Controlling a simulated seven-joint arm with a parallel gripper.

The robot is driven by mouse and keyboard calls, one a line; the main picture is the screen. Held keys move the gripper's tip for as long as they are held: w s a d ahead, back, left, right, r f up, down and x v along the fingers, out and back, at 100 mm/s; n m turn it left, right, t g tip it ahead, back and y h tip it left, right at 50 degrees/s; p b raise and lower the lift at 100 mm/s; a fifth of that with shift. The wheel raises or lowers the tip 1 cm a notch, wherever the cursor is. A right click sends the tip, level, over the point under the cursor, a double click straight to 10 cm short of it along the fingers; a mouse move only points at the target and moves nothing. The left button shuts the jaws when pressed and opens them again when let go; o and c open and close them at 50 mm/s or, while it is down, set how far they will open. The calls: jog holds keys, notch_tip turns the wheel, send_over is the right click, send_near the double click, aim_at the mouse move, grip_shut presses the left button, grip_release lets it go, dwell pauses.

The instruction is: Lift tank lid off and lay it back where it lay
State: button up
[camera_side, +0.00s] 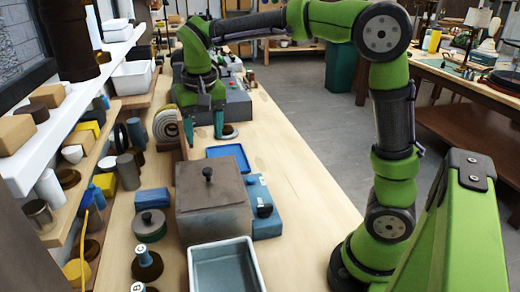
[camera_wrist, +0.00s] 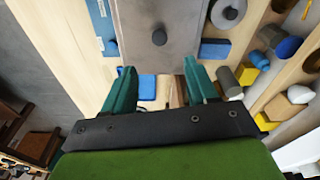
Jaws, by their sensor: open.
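The tank (camera_side: 215,222) is a grey-brown box in the middle of the bench. Its flat lid (camera_side: 232,187) lies on top, with a dark round knob (camera_side: 208,174) at the middle. In the wrist view the lid (camera_wrist: 180,15) is at the top centre, with its knob (camera_wrist: 159,37) ahead of the fingers. My gripper (camera_side: 205,131) points down over the bench, beyond the tank and the blue tray. Its green fingers (camera_wrist: 160,72) are apart with nothing between them, and they are clear of the lid. The lower part of the tank is hidden in the wrist view.
A shallow blue tray (camera_side: 243,158) lies behind the tank, and a blue device (camera_side: 262,200) stands at its right. An open pale bin (camera_side: 250,281) is in front. A round lidded pot (camera_side: 149,226) and crowded shelves stand left. The bench's right side is clear.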

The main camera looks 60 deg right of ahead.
send_over(208, 170)
notch_tip(208, 170, down, 6)
jog(key=shift+s+a+r, duration=0.1)
jog(key=shift+r, duration=0.05)
notch_tip(208, 170, down, 5)
jog(key=shift+f, duration=0.1)
jog(key=shift+c, duration=0.2)
grip_shut()
